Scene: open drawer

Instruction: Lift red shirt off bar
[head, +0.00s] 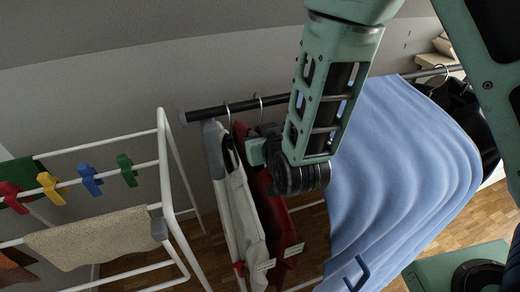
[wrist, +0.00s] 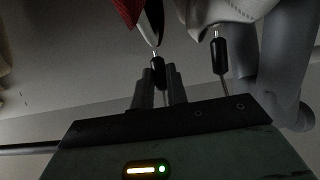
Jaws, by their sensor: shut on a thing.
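The red shirt (head: 268,200) hangs on a hanger from the dark bar (head: 205,112), between a white shirt and a blue cloth. Its hanger hook (head: 258,101) still shows at the bar. My gripper (head: 258,150) is at the red shirt's collar in the head view, and my arm covers part of the shirt. In the wrist view, my gripper (wrist: 161,82) is shut on the dark neck of the red shirt's hanger (wrist: 157,66). Red cloth (wrist: 127,11) shows at the top there. Whether the hook touches the bar is hard to tell.
The white shirt (head: 241,205) hangs close on the left; its hanger (wrist: 219,55) is beside my gripper in the wrist view. The blue cloth (head: 400,150) hangs on the right. A white drying rack (head: 165,165) with pegs and a beige towel (head: 95,238) stands at left.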

